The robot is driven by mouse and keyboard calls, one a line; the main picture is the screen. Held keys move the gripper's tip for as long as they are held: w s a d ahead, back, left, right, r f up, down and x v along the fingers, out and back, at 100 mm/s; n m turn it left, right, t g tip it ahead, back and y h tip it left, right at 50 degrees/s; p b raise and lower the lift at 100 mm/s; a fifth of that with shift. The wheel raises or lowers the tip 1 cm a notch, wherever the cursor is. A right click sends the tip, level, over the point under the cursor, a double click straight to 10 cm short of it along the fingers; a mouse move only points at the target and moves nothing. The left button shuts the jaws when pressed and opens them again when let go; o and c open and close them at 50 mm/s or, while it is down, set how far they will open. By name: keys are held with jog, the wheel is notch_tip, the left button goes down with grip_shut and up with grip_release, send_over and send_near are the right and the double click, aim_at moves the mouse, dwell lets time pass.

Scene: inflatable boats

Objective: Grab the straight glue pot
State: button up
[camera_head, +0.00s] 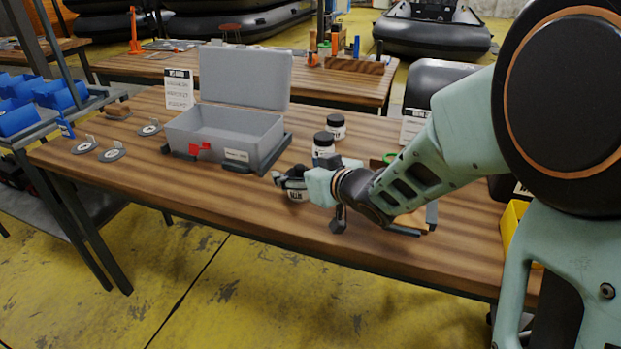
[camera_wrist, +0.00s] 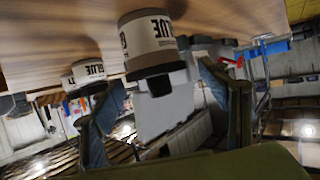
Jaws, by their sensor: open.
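The wrist view is upside down. There the nearer pot (camera_wrist: 152,42) shows large, ahead of and between my spread fingers (camera_wrist: 160,100), and the farther pot (camera_wrist: 86,75) is smaller at the left. My gripper is open. I cannot tell whether it touches a pot. A white lettered patch shows at the fingers in the head view; I cannot tell what it is.
The open grey box (camera_head: 225,135) stands close on the left, its lid raised. Small round discs (camera_head: 112,154) lie at the table's left end. A yellow bin (camera_head: 512,222) is at the right. The front left of the table is clear.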

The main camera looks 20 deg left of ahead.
jog(key=shift+r, duration=0.1)
jog(key=c, duration=1.4)
